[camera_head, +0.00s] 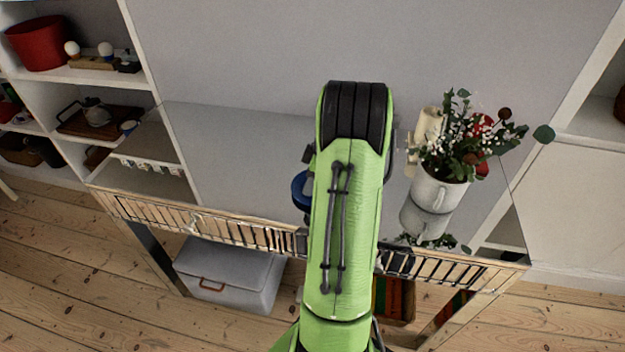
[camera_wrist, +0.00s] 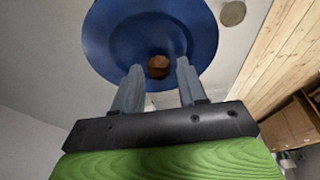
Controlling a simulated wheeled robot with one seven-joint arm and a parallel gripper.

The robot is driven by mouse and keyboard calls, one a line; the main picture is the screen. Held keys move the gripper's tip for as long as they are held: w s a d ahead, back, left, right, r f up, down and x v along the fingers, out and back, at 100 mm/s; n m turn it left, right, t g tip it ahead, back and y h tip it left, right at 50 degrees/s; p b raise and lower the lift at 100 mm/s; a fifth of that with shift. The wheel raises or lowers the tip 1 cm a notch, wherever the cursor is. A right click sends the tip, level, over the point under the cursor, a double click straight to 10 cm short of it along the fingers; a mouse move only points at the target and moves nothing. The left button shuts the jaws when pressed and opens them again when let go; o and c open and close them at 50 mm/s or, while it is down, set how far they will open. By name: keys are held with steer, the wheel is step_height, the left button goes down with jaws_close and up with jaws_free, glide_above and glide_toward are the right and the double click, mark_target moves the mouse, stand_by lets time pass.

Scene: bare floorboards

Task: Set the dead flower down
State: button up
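A blue round thing with a wide, dish-like face (camera_wrist: 110,38) fills the upper middle of the wrist view, just beyond my fingertips. A small brown lump (camera_wrist: 158,67) shows at its centre; I cannot tell if this is the dead flower. My gripper (camera_wrist: 159,74) has its two grey fingers apart, with a gap on either side of the lump. In the head view my green arm hides the gripper, and only the left edge of the blue thing (camera_head: 300,190) shows beside it. I cannot tell what the blue thing rests on.
A table with a reflective top (camera_head: 240,150) and slatted front edge lies below my arm. A white cup of fresh flowers (camera_head: 437,188) and a cream candle (camera_head: 428,127) stand at its right. A grey box (camera_head: 230,268) sits underneath. The tabletop's left part looks clear.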

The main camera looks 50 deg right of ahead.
steer(key=p+v, duration=0.4)
steer(key=v, duration=0.8)
steer(key=w+a+r+m+h, duration=0.1)
steer(key=w+a+r, duration=0.1)
steer(key=a+r, duration=0.5)
steer(key=w+a+r, duration=0.2)
steer(key=w+a, duration=0.1)
steer(key=a, duration=0.9)
steer(key=s+a+m+t, duration=0.2)
steer(key=s+a+m, duration=0.1)
steer(key=s+a, duration=0.9)
steer(key=a, duration=0.4)
steer(key=shift+s+m, duration=0.3)
steer(key=shift+s, duration=0.1)
